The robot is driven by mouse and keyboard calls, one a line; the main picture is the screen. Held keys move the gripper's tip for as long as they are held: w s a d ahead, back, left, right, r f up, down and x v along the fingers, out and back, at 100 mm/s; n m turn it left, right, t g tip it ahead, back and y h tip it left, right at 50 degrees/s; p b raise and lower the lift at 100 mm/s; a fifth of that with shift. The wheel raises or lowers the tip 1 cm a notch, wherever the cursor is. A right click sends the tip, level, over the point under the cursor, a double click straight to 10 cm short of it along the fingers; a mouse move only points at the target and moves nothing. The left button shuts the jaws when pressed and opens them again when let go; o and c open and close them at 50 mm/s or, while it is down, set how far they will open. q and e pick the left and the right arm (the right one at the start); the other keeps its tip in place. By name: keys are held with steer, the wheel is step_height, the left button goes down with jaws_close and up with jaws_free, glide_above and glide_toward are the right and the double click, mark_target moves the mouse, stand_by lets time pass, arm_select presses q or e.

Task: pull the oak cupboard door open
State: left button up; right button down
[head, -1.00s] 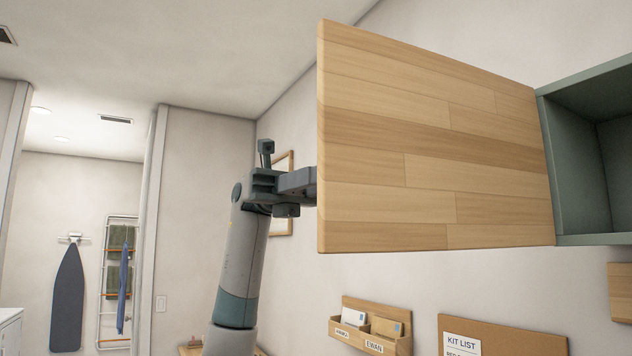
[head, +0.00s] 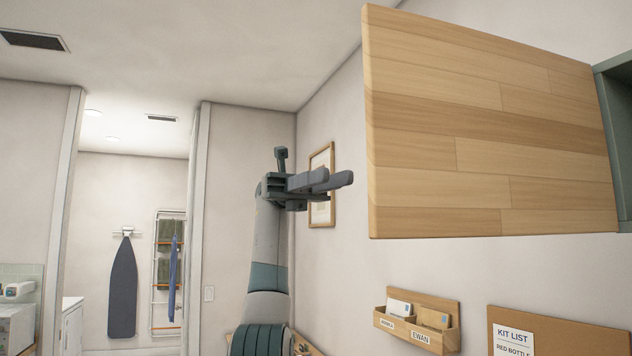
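The oak cupboard door (head: 490,130) fills the upper right of the head view. It stands swung out from the grey-green cupboard (head: 616,130), whose edge and part of its inside show at the far right. My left gripper (head: 340,178) is left of the door's free edge, with a small gap in the picture. Its two fingertips are offset from each other and hold nothing, so it looks open. The door's handle is not visible. My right gripper is not in view.
Below the door, a wooden letter holder (head: 415,338) and a cork board (head: 570,335) with a kit list are on the wall. A framed picture (head: 322,160) hangs behind my gripper. An ironing board (head: 122,290) and drying rack (head: 158,318) are in the far room.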

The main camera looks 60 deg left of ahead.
arm_select(q)
steer(key=a+p, duration=0.3)
steer(key=a, duration=0.1)
steer(key=shift+p, duration=0.35)
stand_by(0.6)
steer(key=shift+w, duration=0.1)
